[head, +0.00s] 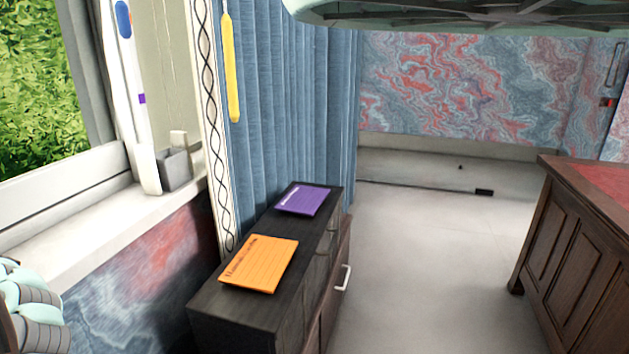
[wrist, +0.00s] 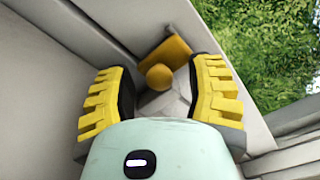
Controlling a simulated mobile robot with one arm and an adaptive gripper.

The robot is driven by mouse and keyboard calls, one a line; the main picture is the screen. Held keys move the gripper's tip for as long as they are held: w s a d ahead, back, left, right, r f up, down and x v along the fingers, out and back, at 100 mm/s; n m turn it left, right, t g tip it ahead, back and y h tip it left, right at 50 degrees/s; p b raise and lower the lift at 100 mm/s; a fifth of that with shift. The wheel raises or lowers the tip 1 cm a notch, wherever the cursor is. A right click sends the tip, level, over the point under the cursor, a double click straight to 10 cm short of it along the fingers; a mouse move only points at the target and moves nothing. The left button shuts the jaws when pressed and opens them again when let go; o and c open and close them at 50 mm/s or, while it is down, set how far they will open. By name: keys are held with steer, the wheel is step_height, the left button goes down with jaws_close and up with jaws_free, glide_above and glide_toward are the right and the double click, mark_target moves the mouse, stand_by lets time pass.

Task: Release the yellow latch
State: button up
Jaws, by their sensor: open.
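The yellow latch (wrist: 158,77) shows in the wrist view as a flat plate with a round knob in front of it, at a pale frame corner beside the window. My gripper (wrist: 162,70) is open, with one yellow ribbed finger to the left of the knob and the other to its right. The knob appears between the fingers, with gaps on both sides. I cannot tell how far the fingertips are from it in depth. I do not make out this latch or my gripper's fingers in the head view.
In the head view, a dark cabinet (head: 262,315) bears an orange card (head: 260,263) and a purple card (head: 302,200). A yellow strip (head: 230,70) hangs by the blue curtain (head: 290,110). A wooden desk (head: 575,245) stands right; floor between is clear.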

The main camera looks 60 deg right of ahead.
steer(key=shift+o, duration=0.4)
jaws_close()
stand_by(0.4)
